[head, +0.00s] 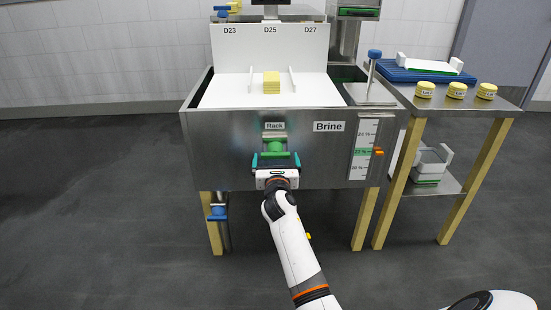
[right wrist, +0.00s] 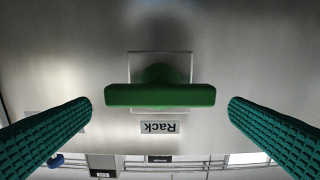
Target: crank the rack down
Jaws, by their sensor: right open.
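The green rack crank (head: 277,147) sits on the front of the steel brine tank, just under the "Rack" label (head: 274,126). In the right wrist view its green bar handle (right wrist: 160,95) lies level, with a round green hub behind it on a pale plate. My right gripper (head: 276,160) is in front of the crank, its two teal fingers open. In the wrist view the fingers stand apart on either side of the bar and do not touch it. A yellow cheese block (head: 271,82) sits on the white rack (head: 234,93) in the tank. My left gripper is not in view.
The tank front (head: 225,150) carries a "Brine" label and a scale (head: 365,148) with an orange marker at right. A side table (head: 470,105) holds yellow cheeses and a blue tray. A blue-handled valve (head: 217,213) hangs below the tank at left.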

